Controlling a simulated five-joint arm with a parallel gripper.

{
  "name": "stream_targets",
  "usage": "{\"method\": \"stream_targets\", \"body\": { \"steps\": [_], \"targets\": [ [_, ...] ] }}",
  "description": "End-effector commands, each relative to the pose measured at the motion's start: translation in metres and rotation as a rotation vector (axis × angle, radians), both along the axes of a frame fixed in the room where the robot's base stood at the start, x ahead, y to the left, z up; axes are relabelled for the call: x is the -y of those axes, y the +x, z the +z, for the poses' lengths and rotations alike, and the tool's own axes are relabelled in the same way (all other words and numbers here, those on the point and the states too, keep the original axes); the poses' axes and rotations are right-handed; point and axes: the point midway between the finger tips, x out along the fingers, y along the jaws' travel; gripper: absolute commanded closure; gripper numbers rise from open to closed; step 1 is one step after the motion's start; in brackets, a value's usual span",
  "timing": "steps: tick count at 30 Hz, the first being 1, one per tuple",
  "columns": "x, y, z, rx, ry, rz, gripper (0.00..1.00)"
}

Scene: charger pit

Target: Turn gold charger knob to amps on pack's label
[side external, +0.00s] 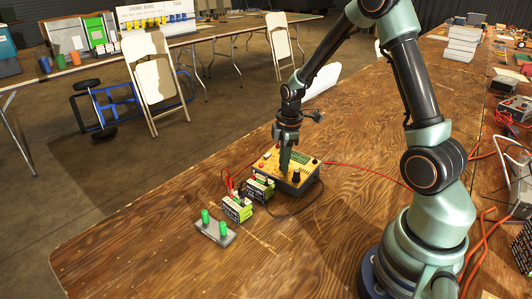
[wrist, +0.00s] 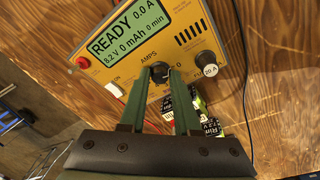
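The gold charger (wrist: 195,35) lies on the wooden table, and its screen (wrist: 127,28) reads READY, 0.0 A, 8.2 V. Its black knob (wrist: 159,71) is below the word AMPS. My gripper (wrist: 161,73) has its two green fingertips either side of this knob; I cannot tell whether they press on it. The fingers hide most of the dial markings. In the side view my gripper (side external: 285,168) points down onto the charger (side external: 268,168). Battery packs (side external: 237,208) stand by the charger; one pack label (wrist: 211,129) is partly seen, its amps unreadable.
A second black knob (wrist: 205,58) with a 20 A tag (wrist: 210,71) is right of the gripped area. A grey block with green posts (side external: 215,228) stands left of the packs. Red and black leads run from the charger.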

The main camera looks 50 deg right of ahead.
Motion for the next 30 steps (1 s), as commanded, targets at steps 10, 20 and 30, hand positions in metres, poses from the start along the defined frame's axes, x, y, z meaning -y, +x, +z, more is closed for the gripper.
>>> {"method": "stream_targets", "body": {
  "steps": [10,20,30],
  "targets": [
    [-0.0005,-0.0006,0.0001,0.010,0.004,-0.063,1.00],
    [-0.0009,-0.0005,-0.0002,0.021,0.010,-0.137,1.00],
    [-0.0008,-0.0005,-0.0002,0.021,0.010,-0.136,0.43]
  ]
}}
